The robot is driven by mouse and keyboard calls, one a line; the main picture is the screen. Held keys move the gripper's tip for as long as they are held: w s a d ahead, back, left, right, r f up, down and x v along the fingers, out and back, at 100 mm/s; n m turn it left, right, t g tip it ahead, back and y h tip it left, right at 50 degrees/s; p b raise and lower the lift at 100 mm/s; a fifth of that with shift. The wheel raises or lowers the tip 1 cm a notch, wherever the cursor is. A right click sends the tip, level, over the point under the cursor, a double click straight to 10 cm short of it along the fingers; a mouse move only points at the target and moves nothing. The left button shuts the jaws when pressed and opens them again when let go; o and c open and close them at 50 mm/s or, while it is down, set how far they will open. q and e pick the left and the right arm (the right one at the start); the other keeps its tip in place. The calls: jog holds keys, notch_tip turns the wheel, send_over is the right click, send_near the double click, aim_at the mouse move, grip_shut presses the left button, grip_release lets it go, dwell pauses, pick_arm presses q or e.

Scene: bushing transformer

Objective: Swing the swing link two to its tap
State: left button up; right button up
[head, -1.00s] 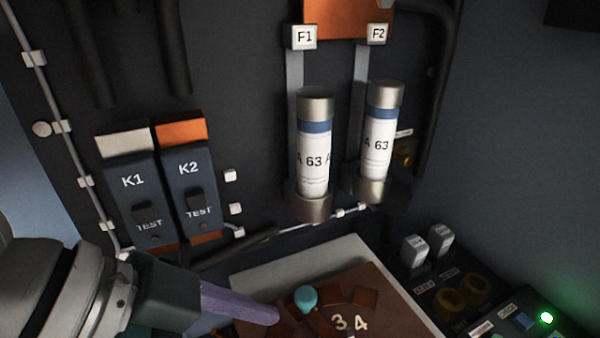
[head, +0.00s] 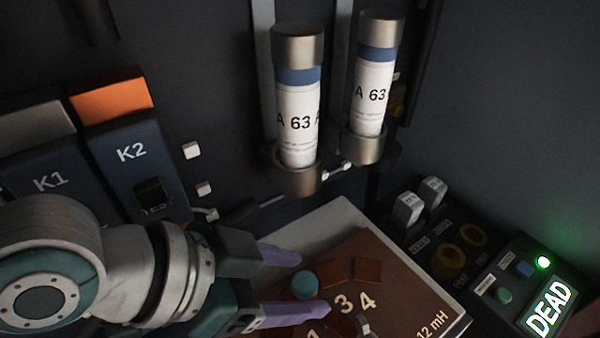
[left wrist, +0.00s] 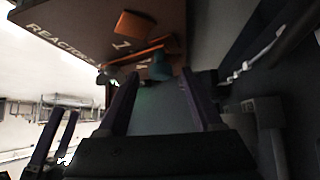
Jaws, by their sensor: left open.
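The brown reactor board (head: 415,290) lies at the bottom of the head view, with numbers 1, 3 and 4 and "12 mH" on it. A teal knob (head: 305,285) stands on it beside copper-coloured pieces (head: 367,270). My left gripper (head: 312,279) is open, with its purple fingers on either side of the knob; contact cannot be told. In the left wrist view the teal knob (left wrist: 160,66) shows just beyond the fingertips (left wrist: 165,80), next to a copper bar (left wrist: 150,48). A second, grey knob (head: 364,323) is near the 4. Which link is number two is not readable.
Two fuses (head: 298,100) (head: 371,80) and the K1 and K2 blocks (head: 130,150) stand behind the board. At right a panel has a lit "DEAD" sign (head: 550,308) and a green lamp. Two dark fingers, perhaps my right gripper's (left wrist: 52,140), show in the left wrist view.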

pick_arm(q)
jog(key=shift+w+d+f, duration=0.1)
jog(key=shift+w+f, duration=0.05)
jog(key=shift+c, duration=0.2)
grip_shut()
dwell(0.3)
dwell(0.9)
